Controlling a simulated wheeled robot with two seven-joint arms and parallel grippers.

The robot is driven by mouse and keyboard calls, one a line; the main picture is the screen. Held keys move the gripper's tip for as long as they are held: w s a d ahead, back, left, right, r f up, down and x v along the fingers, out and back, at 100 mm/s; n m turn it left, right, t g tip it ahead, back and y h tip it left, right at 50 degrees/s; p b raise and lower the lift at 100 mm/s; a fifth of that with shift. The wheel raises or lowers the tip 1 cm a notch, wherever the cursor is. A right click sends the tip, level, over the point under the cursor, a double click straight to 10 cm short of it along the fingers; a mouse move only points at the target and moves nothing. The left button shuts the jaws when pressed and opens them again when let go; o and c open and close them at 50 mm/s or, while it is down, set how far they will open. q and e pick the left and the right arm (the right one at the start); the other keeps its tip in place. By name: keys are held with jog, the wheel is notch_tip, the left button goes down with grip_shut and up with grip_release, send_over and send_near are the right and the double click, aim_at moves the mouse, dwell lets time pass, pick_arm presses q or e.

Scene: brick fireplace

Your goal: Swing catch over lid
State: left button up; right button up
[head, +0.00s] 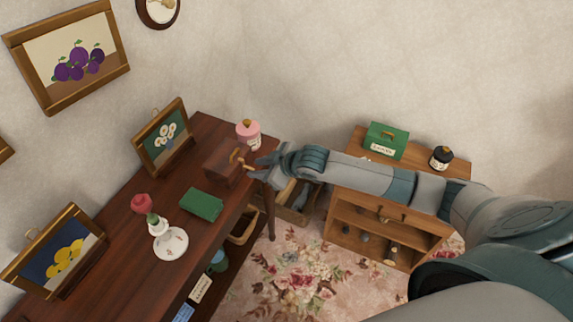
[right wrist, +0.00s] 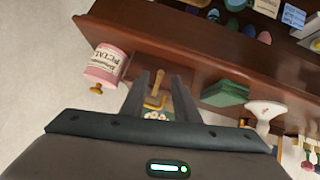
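A small brown wooden box (head: 222,162) sits on the dark wooden mantel-like table, near its far end. A brass catch (head: 236,156) shows on the box's side facing my right gripper. My right gripper (head: 256,168) is right beside that side of the box. In the right wrist view the brass catch (right wrist: 155,102) shows between my two dark fingers (right wrist: 158,95), which stand apart. I cannot tell whether either finger touches it. The box (right wrist: 165,75) is partly hidden by the fingers. My left gripper is out of view.
A pink tin (head: 248,134) stands just behind the box. A green book (head: 202,204), a white vase (head: 168,240) and framed pictures (head: 165,137) share the table (head: 130,225). A low wooden cabinet (head: 345,208) with a green box (head: 386,140) stands right, below my right arm.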

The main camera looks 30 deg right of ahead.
jog(key=b+v, duration=0.3)
jog(key=v, duration=1.2)
jog(key=shift+s+d+r, duration=0.15)
